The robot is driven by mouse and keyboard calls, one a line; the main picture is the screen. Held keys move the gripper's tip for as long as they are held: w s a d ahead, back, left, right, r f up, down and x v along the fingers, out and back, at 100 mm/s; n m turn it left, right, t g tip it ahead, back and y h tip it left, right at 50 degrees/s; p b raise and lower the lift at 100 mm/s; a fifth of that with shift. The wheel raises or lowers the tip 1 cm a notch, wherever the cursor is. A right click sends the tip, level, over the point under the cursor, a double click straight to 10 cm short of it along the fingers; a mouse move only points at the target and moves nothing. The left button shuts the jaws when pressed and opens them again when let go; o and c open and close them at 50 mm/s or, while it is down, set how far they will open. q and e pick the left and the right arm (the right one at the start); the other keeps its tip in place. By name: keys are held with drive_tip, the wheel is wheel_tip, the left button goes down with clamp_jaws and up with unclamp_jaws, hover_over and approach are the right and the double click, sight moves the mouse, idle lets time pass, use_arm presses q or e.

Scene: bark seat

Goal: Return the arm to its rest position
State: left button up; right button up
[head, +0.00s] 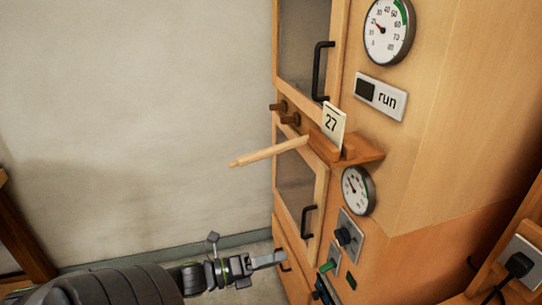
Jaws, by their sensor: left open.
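My left arm comes in along the bottom edge, and its gripper (268,262) is in front of the lower part of the wooden cabinet (440,130). The gripper points right, is open, and no object shows between its fingers. It appears close to the cabinet's lower front, but I cannot tell whether it touches. My right gripper is not in view.
Black handles (319,70) and (307,221) stand out from the cabinet doors. A small shelf (350,150) holds a card marked 27 (331,121). A wooden stick (268,153) juts left. Switches (346,236) sit low. The wall side at left is free.

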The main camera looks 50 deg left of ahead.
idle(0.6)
use_arm(q)
drive_tip(key=s+a+f+n+g+y, duration=0.25)
drive_tip(key=f+n, duration=0.25)
drive_tip(key=f, duration=0.4)
drive_tip(key=s+a+f+n+g+y, duration=0.1)
drive_tip(key=s+a+f+n+y, duration=0.1)
drive_tip(key=a+f+n+y, duration=0.5)
drive_tip(key=s+f+n+g+h, duration=0.15)
drive_tip(key=f+n, duration=0.25)
drive_tip(key=f, duration=0.7)
drive_tip(key=s+d+f+n+g+y, duration=0.1)
drive_tip(key=s+d+f+n+g, duration=0.3)
drive_tip(key=f, duration=0.3)
drive_tip(key=s+d+f+n+g+y, duration=0.1)
drive_tip(key=s+f+n, duration=0.2)
drive_tip(key=s+f, duration=0.45)
drive_tip(key=s+d+f+n+g+h, duration=0.2)
drive_tip(key=s+d+f+n+g, duration=0.3)
drive_tip(key=s+d+f, duration=0.4)
drive_tip(key=s+d+n, duration=0.1)
drive_tip(key=s+d, duration=0.1)
drive_tip(key=d, duration=0.2)
drive_tip(key=shift+s, duration=0.15)
drive_tip(key=shift+a, duration=0.1)
